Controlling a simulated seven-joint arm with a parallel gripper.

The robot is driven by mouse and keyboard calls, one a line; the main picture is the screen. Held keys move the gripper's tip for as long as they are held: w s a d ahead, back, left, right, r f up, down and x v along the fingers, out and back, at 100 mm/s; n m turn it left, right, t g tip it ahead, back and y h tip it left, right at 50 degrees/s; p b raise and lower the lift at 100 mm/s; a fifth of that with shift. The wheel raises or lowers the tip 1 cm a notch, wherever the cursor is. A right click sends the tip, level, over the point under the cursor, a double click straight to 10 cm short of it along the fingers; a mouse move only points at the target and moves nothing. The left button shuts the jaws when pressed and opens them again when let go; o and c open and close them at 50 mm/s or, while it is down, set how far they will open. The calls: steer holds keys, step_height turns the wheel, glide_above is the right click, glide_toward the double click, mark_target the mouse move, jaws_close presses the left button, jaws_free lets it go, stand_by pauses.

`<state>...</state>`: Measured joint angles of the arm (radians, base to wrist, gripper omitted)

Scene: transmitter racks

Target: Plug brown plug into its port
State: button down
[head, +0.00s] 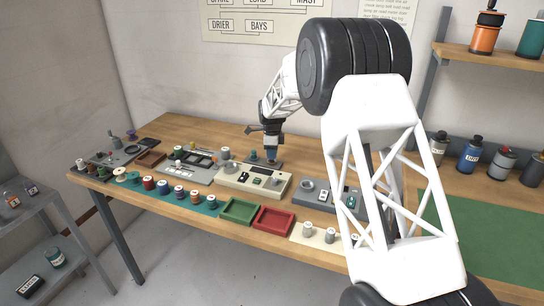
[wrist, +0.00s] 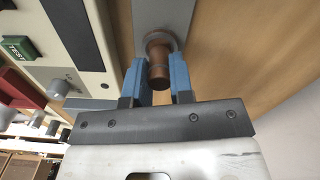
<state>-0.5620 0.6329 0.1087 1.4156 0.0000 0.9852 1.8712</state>
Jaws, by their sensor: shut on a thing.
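The brown plug (wrist: 158,74) is between the two blue fingers of my gripper (wrist: 157,82) in the wrist view. My gripper is shut on it. In the head view my gripper (head: 270,160) points down at the back edge of the cream box (head: 250,180). The plug and its port cannot be made out there.
Grey panels stand left (head: 186,166) and right (head: 318,192) of the cream box. A row of coloured spools stands on a teal mat (head: 205,211) at the front, beside a green tray (head: 238,211) and a red tray (head: 273,221). A green mat (head: 490,240) lies at right.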

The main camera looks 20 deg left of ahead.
steer(key=shift+f, duration=0.7)
steer(key=shift+f, duration=0.1)
steer(key=c, duration=1)
jaws_free()
step_height(320, 180, up, 12)
stand_by(0.4)
